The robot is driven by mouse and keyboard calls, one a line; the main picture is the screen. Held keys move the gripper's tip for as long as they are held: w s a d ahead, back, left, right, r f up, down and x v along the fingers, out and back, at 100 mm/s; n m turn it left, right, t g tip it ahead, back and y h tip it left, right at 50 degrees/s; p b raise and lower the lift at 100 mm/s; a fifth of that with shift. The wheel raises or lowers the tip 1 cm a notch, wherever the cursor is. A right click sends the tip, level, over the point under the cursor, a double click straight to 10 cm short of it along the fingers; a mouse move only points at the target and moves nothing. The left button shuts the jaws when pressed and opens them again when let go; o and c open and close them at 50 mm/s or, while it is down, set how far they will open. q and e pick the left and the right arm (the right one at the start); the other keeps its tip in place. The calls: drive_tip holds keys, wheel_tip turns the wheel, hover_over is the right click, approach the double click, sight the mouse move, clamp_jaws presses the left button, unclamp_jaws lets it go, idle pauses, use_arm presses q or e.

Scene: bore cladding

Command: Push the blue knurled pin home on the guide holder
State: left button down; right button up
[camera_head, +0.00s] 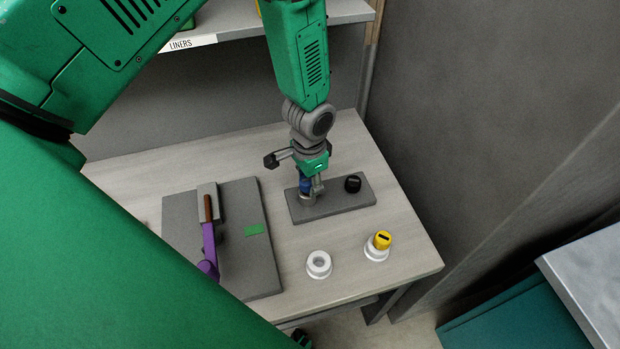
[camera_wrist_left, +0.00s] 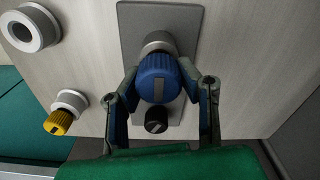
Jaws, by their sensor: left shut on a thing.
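The blue knurled pin (camera_head: 305,184) stands at the light metal guide holder (camera_head: 307,199) on a small grey plate (camera_head: 335,203). In the left wrist view the pin's blue ribbed head (camera_wrist_left: 158,78) faces the camera, with a dark bar mark on it. The guide holder's metal collar (camera_wrist_left: 158,43) shows just past it. My left gripper (camera_head: 311,187) reaches down from above and is shut on the blue head, one finger on each side. How deep the pin sits is hidden by the head. My right gripper is not in view.
A black knob (camera_head: 353,183) stands on the same plate, close to my left gripper. An empty white ring (camera_head: 319,264) and a white holder with a yellow knob (camera_head: 383,239) stand nearer the front edge. A purple-handled clamp (camera_head: 208,244) lies on a grey board (camera_head: 262,270). A shelf overhangs behind.

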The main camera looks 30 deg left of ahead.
use_arm(q)
drive_tip(key=shift+f, duration=0.5)
drive_tip(key=shift+c, duration=1.4)
unclamp_jaws()
drive_tip(key=shift+r, duration=0.1)
drive_tip(key=shift+r+p, duration=1.7)
drive_tip(key=shift+r, duration=0.5)
drive_tip(key=shift+r+p, duration=0.7)
drive_tip(key=shift+r, duration=0.45)
clamp_jaws()
